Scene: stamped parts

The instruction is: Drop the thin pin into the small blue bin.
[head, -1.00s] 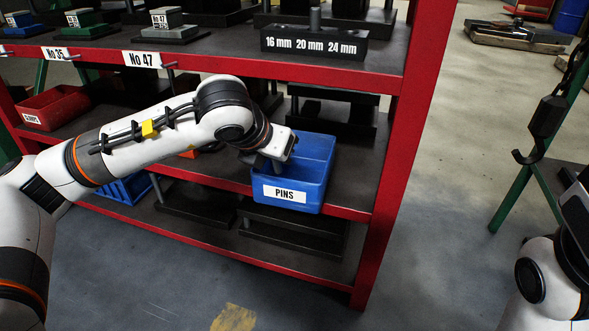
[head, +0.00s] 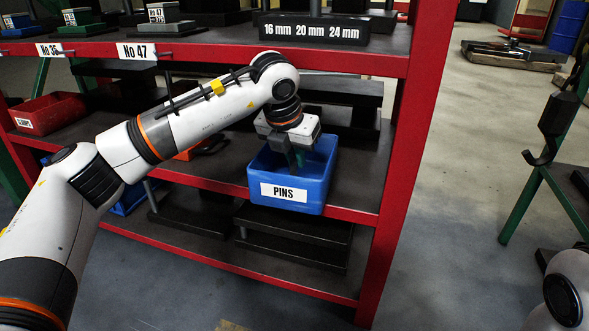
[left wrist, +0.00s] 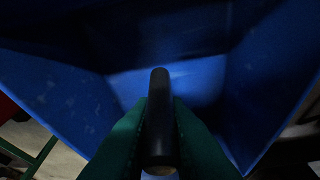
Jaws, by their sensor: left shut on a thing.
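The small blue bin (head: 318,190), labelled PINS, stands at the right end of the red rack's middle shelf. My left gripper (head: 296,160) points down into the bin's opening from above. In the left wrist view the gripper's green fingers (left wrist: 160,145) are shut on the thin pin (left wrist: 160,110), which is dark and round-ended. The bin's blue inner walls (left wrist: 60,85) surround the fingers and pin there. The pin cannot be made out in the head view. How far its tip is from the bin's floor cannot be told. My right gripper is out of view.
The shelf above, with a black 16/20/24 mm block (head: 313,30), lies just over my left arm. A red upright (head: 400,170) stands right of the bin. A red bin (head: 48,113) sits at the far left. A black hook (head: 545,135) hangs at right.

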